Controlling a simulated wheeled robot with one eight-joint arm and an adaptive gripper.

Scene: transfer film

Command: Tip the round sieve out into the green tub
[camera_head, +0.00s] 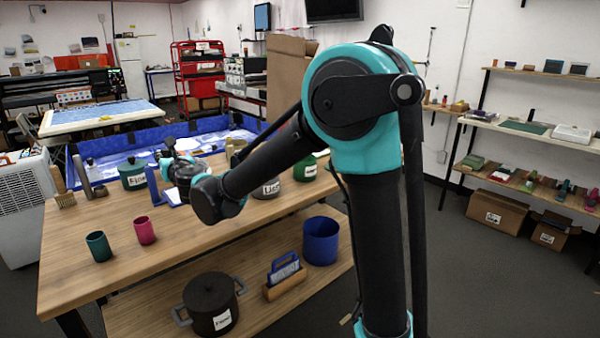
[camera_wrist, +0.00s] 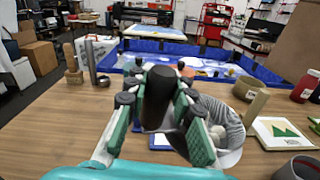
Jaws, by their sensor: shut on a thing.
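My gripper (camera_wrist: 155,112) is shut on a dark upright handle (camera_wrist: 158,92) in the wrist view. A round grey sieve (camera_wrist: 236,126) shows just right of the fingers, tilted, with pale lumps visible inside; its joint with the handle is hidden. A dark green tub (camera_head: 132,181) with a label stands left of my gripper. Another green container (camera_head: 305,171) stands to the right, partly behind my arm.
A teal cup (camera_head: 98,246) and a pink cup (camera_head: 145,231) stand at the table's front left. A blue-walled tray (camera_head: 235,122) lies behind the table. The lower shelf holds a black pot (camera_head: 210,301) and a blue bucket (camera_head: 320,241). The table's front middle is clear.

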